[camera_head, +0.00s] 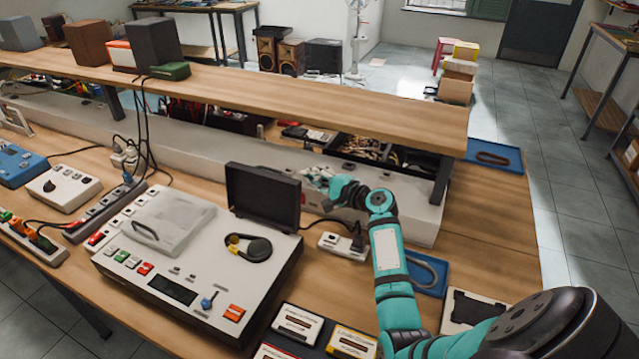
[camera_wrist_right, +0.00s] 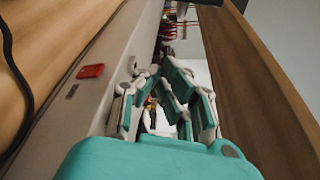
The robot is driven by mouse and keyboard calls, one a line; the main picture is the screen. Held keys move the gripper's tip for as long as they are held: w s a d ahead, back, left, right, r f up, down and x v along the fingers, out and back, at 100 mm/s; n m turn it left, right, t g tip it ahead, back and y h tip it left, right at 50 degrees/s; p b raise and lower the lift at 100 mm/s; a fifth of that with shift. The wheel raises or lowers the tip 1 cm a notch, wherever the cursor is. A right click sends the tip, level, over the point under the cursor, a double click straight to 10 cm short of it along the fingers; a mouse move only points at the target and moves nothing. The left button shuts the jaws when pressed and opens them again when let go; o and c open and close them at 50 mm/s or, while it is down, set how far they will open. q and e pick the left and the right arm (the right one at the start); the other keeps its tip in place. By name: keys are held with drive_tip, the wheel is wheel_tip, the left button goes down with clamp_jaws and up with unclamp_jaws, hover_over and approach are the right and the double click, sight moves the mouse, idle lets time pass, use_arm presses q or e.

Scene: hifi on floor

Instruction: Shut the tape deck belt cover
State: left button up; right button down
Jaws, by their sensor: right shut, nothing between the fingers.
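The tape deck (camera_head: 190,262) is a light box with coloured buttons on the workbench in the head view. Its dark belt cover (camera_head: 262,196) stands upright, open, at the deck's back right. My left gripper is not in view.
A white power strip (camera_head: 342,246) with a black plug lies right of the deck. A wooden shelf (camera_head: 300,97) runs behind. Cassettes (camera_head: 298,326) lie at the front, and a blue tray (camera_head: 428,274) is to the right. Cables stand left of the deck.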

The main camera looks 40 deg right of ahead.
drive_tip(key=d+f+b+x, duration=0.1)
drive_tip(key=b+x, duration=0.1)
drive_tip(key=x, duration=0.3)
use_arm(q)
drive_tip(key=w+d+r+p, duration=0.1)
drive_tip(key=p, duration=0.2)
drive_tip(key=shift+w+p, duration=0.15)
drive_tip(key=shift+p, duration=0.15)
use_arm(e)
drive_tip(key=a, duration=0.1)
drive_tip(key=s+a+r, duration=0.1)
drive_tip(key=a+r, duration=0.1)
drive_tip(key=a, duration=0.1)
drive_tip(key=shift+s, duration=0.35)
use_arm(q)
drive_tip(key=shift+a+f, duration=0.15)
